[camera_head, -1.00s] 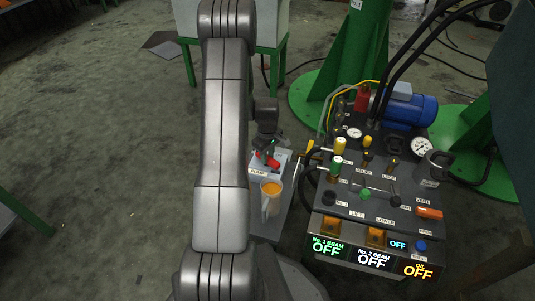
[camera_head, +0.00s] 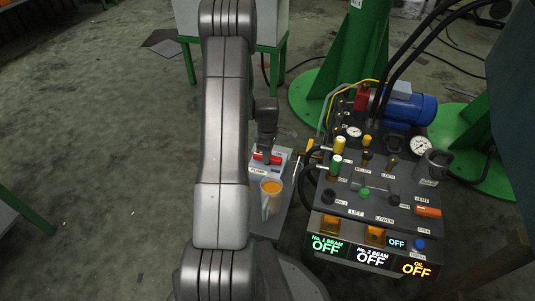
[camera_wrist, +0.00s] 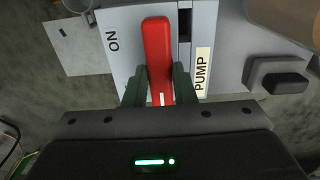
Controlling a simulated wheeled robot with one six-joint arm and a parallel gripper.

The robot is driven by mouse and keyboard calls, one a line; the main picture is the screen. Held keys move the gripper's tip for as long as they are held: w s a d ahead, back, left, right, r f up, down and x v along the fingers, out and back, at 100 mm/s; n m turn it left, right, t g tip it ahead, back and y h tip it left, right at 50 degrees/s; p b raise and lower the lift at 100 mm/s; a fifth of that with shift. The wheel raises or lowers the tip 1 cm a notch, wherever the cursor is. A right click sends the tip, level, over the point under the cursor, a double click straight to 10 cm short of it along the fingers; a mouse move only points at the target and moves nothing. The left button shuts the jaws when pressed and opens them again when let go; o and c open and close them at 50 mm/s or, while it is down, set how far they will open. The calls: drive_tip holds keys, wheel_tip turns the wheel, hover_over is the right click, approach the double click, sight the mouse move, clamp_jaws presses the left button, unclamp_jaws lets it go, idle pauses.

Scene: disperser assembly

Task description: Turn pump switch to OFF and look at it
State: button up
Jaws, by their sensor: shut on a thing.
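The pump switch is a red lever (camera_wrist: 157,45) on a pale grey box (camera_wrist: 207,20), marked "ON" at upper left and "PUMP" at right in the wrist view. My gripper (camera_wrist: 158,90) has its two dark green fingers on either side of the lever's near end and is shut on it. The lever points nearly straight up the wrist view. A mark below "ON" is mostly hidden by the left finger, so I cannot read it. In the head view the red lever (camera_head: 268,158) lies nearly level below my gripper (camera_head: 266,150).
An orange-filled clear jug (camera_head: 271,200) stands just in front of the switch box. The control panel (camera_head: 345,208), with knobs, gauges and lit "OFF" displays, stands to the right. Green posts (camera_head: 358,45) rise behind. Open floor lies at left.

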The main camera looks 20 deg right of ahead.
drive_tip(key=o, duration=1)
wheel_tip(320, 180, up, 14)
drive_tip(key=p, duration=0.4)
drive_tip(key=shift+f, duration=0.1)
wheel_tip(320, 180, down, 14)
drive_tip(key=b, duration=0.4)
